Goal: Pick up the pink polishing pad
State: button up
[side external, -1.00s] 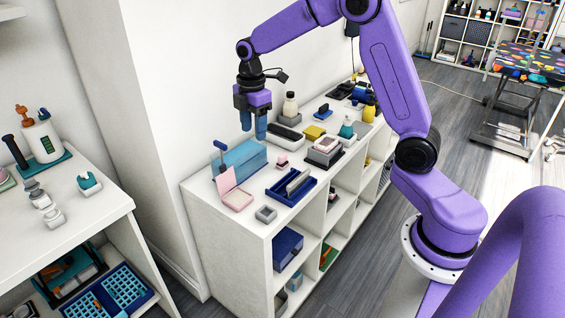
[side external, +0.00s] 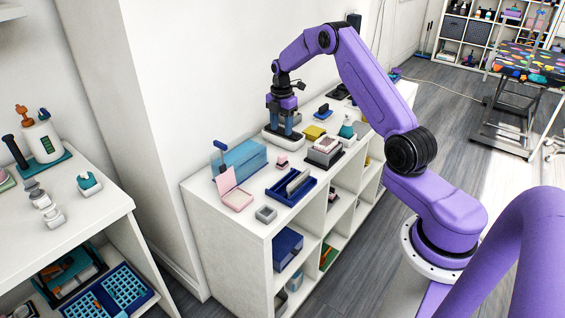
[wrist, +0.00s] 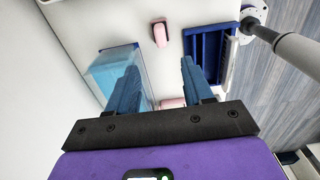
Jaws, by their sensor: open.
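The small pink pad (side external: 282,161) lies on the white shelf top, between the light-blue box and the dark-blue tray. In the wrist view the pink pad (wrist: 160,33) is near the top, with a darker underside, and nothing covers it. My gripper (side external: 284,132) points down with its blue fingers above the shelf top. It appears up and slightly right of the pad in the side view, apart from it. In the wrist view my gripper (wrist: 158,84) is open and empty, and the pad lies beyond the fingertips, in line with the gap between them.
The light-blue box (side external: 243,160) stands left of the pad. The dark-blue tray (side external: 281,192) is in front of it, and an open pink case (side external: 236,199) sits near the shelf's front end. A dark-based stacked block (side external: 325,153) is to the right. The wall is close behind.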

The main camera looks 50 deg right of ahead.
send_over(283, 154)
jog(key=f, duration=0.7)
jog(key=shift+w+a+f, duration=0.1)
jog(key=shift+a+f, duration=0.1)
jog(key=shift+a, duration=0.1)
jog(key=shift+d+f, duration=0.15)
jog(key=shift+f, duration=2.5)
grip_shut()
jog(key=shift+r, duration=0.1)
